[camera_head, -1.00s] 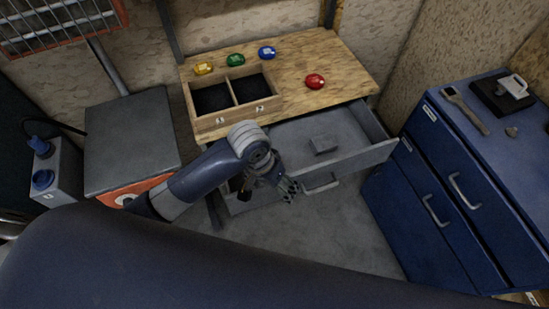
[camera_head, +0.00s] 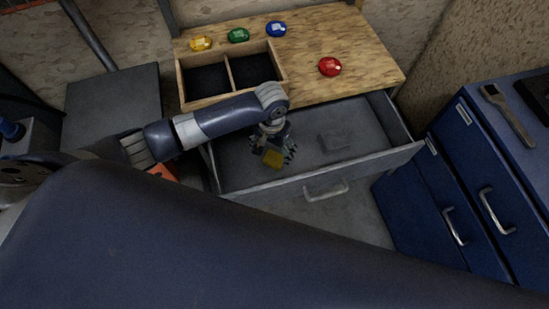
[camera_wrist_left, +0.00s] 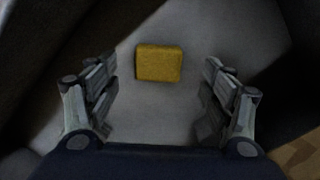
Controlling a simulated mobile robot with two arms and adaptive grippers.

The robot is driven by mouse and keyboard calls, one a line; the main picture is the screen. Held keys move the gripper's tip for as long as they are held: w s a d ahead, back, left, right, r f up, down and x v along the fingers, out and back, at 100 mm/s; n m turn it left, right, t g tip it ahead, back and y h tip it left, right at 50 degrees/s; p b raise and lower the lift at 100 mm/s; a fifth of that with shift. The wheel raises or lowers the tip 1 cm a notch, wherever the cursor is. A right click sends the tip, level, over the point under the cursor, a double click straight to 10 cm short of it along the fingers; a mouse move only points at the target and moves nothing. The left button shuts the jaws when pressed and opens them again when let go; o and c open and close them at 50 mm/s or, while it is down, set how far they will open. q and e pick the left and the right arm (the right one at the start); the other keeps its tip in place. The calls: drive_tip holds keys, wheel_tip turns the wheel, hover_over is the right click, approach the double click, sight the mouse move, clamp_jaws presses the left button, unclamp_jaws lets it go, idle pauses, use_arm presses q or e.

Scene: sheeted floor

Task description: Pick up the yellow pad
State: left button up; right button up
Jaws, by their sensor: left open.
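The yellow pad (camera_head: 273,158) lies in the open grey drawer (camera_head: 240,182), on the left part of its floor. My left gripper (camera_head: 272,152) is over the drawer, just above the pad, and partly covers it in the head view. In the left wrist view the pad (camera_wrist_left: 159,63) is a small yellow block on the grey drawer floor. It lies ahead of and between the two spread fingers (camera_wrist_left: 160,90), with clear gaps on both sides. The gripper is open and holds nothing. My right gripper is in neither view.
A grey block (camera_head: 334,141) lies in the drawer to the right. The wooden tabletop above bears a two-compartment box (camera_head: 232,100) and yellow, green, blue and red (camera_head: 330,66) round pieces. A blue cabinet (camera_head: 440,185) stands at the right. Drawer walls surround the gripper.

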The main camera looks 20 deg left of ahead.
sight(274, 158)
use_arm(q)
drive_tip(key=shift+w+d+f, duration=0.1)
drive_tip(key=shift+w+f, duration=0.05)
drive_tip(key=shift+f, duration=0.5)
drive_tip(key=shift+w+d+f, duration=0.1)
drive_tip(key=shift+f, duration=0.5)
wheel_tip(274, 158, down, 2)
drive_tip(key=shift+w, duration=0.1)
drive_tip(key=shift+f, duration=0.25)
drive_tip(key=c, duration=1.1)
drive_tip(key=shift+c, duration=0.6)
wheel_tip(274, 158, up, 10)
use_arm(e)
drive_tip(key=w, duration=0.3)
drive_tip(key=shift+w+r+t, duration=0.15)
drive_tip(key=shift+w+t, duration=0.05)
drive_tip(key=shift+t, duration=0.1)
